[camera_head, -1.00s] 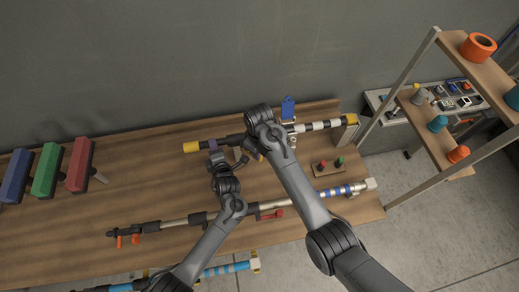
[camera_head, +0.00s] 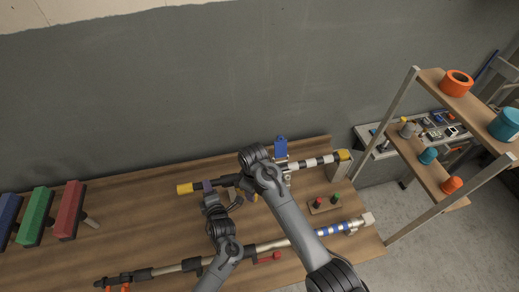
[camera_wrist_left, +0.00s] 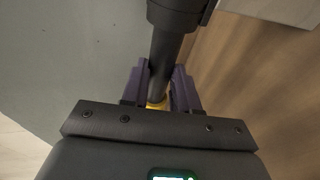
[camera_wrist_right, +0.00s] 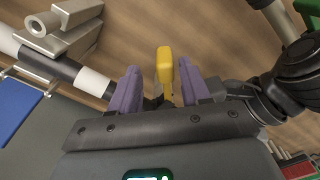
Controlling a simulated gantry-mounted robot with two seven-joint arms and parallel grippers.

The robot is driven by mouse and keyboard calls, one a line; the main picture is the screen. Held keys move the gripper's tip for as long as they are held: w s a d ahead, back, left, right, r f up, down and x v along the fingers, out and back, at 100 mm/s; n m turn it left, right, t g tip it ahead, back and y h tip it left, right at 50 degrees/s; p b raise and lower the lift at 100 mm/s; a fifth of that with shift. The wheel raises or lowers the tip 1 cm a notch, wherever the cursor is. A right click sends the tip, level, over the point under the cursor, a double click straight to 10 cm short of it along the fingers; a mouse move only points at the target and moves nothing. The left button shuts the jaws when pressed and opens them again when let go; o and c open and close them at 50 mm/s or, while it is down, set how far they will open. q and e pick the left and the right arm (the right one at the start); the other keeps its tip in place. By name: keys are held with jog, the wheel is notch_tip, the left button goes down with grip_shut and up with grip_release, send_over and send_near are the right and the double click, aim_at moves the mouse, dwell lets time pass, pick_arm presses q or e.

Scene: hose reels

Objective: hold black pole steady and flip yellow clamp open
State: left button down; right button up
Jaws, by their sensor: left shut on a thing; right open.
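The black pole (camera_head: 220,181) lies along the back of the table, with a yellow left end and a black-and-white striped right part. My left gripper (camera_head: 208,188) is shut on the pole near its yellow end. In the left wrist view, the dark pole (camera_wrist_left: 166,52) passes between the purple fingers (camera_wrist_left: 160,88). The yellow clamp (camera_wrist_right: 165,66) stands just ahead of and between the open fingers of my right gripper (camera_wrist_right: 155,88); I cannot tell whether they touch it. In the head view, my right arm hides most of the clamp and the right fingertips.
A second pole (camera_head: 277,244) with a red lever (camera_head: 268,257) lies nearer the front. Blue, green and red blocks (camera_head: 68,210) stand at the left. Shelves (camera_head: 440,172) stand beyond the table's right end.

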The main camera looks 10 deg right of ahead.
jog(key=w+d+n, duration=0.2)
jog(key=w+n, duration=0.3)
jog(key=n, duration=0.3)
notch_tip(320, 180, up, 12)
jog(key=s+f+y, duration=0.2)
jog(key=s+f, duration=0.1)
jog(key=f, duration=0.1)
jog(key=d+r+m+t+y, duration=0.1)
jog(key=d+r+m+y, duration=0.15)
jog(key=d, duration=0.25)
jog(key=x, duration=1.2)
jog(key=shift+w+d, duration=0.2)
jog(key=shift+w+f+n+g, duration=0.25)
jog(key=shift+w+n+g, duration=0.3)
jog(key=shift+n, duration=0.5)
jog(key=shift+c, duration=0.2)
jog(key=shift+o, duration=0.2)
jog(key=shift+w+a+n, duration=0.25)
jog(key=shift+a+n, duration=0.25)
jog(key=shift+a, duration=0.05)
jog(key=v, duration=1.3)
jog(key=w+a+r+n+h, duration=0.2)
jog(key=w+r+n+h, duration=0.1)
jog(key=w+r+n, duration=0.2)
jog(key=shift+r+t, duration=0.45)
jog(key=shift+r, duration=0.75)
